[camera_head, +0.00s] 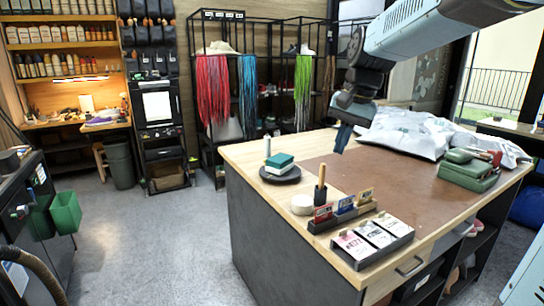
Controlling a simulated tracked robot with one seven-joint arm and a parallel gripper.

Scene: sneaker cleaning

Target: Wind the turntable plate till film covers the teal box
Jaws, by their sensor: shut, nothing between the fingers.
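The turntable plate (281,176) is a dark round disc near the back left corner of the workbench. The teal box (279,160) sits on it, with its teal top and pale lower edge showing. A thin upright post (267,148) with a teal lower part stands at the box's left; I cannot tell whether it bears film. No film can be made out on the box at this size. My gripper (341,142) points down above the bench, right of the plate and apart from it. It is shut and empty.
A white round roll (302,204), a wooden-handled tool (320,190), a card holder (342,213) and a tray of cards (371,241) stand nearer the bench front. White bags (408,134) and green cases (467,171) lie right. The brown mat (390,180) is mostly clear.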

